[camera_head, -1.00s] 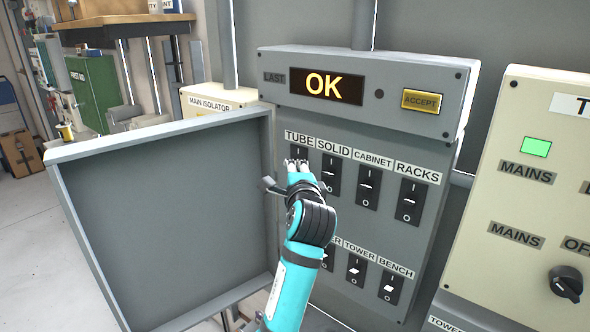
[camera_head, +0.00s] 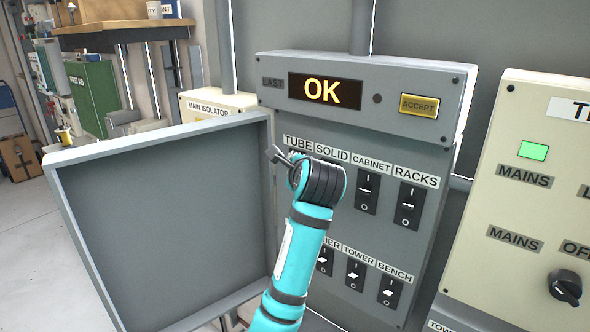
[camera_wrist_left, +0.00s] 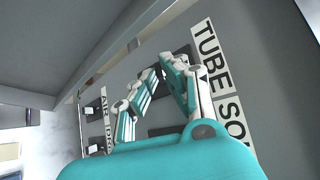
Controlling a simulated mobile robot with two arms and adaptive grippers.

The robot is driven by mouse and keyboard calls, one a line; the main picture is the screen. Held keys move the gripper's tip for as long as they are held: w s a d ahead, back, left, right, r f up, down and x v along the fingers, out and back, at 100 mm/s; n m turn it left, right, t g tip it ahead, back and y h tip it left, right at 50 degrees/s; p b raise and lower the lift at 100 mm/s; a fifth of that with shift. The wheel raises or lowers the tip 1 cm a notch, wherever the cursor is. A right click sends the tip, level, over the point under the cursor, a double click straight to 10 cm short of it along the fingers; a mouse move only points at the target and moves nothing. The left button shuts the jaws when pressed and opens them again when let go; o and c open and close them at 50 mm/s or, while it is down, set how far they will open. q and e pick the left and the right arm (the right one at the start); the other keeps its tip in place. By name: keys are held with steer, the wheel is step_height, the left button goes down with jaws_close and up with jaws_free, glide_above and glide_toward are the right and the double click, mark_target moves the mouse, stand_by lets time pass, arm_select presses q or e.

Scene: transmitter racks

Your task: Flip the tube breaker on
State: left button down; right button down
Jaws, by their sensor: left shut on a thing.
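The TUBE label (camera_head: 298,143) is at the upper left of the grey breaker panel (camera_head: 345,235). The tube breaker below it is hidden behind my left wrist in the head view. In the left wrist view, part of the tube breaker's black plate (camera_wrist_left: 182,50) shows beside the TUBE label. My left gripper (camera_wrist_left: 161,69) is at that breaker, its fingers close together and shut on its lever. The lever is hidden between the fingers, so its position cannot be told. My right gripper is not in view.
The open grey panel door (camera_head: 160,220) stands to the left of my arm. The CABINET (camera_head: 367,193) and RACKS (camera_head: 408,206) breakers are to the right, with a lower row beneath. The display (camera_head: 325,89) above reads OK.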

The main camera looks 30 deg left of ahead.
arm_select(q)
steer(key=shift+r, duration=0.1)
steer(key=c, duration=1.4)
jaws_free()
steer(key=shift+a, duration=0.2)
steer(key=shift+c, duration=0.2)
steer(key=shift+d, duration=0.1)
